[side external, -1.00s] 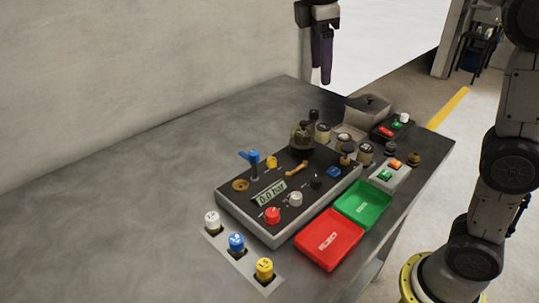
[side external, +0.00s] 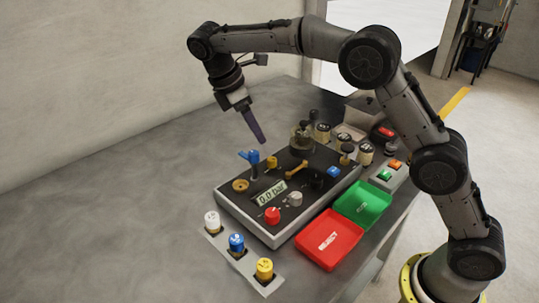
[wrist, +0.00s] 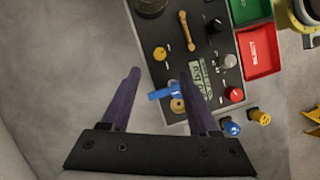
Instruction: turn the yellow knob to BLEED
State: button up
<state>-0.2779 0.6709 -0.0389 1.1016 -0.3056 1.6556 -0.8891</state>
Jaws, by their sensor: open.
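The small yellow knob (side external: 272,162) stands on the far left part of the dark control panel (side external: 243,211), beside a blue-handled valve (side external: 249,157). In the wrist view the yellow knob (wrist: 160,53) lies just beyond the fingertips, roughly between their lines. My gripper (side external: 262,141) is open and empty, tilted above the far left edge of the panel, apart from the knob. Its purple fingers (wrist: 160,71) are spread in the wrist view, with the blue handle (wrist: 163,93) between them. The knob's markings are too small to read.
A brass lever (side external: 297,168), red knob (side external: 272,215) and white knob (side external: 295,199) share the panel. Red (side external: 329,240) and green (side external: 363,203) trays lie to its right. White, blue and yellow plugs (side external: 264,268) stand in front. The table's left side is clear.

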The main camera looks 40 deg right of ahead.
aim_at(272, 159)
jog(key=x, duration=1)
jog(key=shift+d, duration=0.15)
grip_shut()
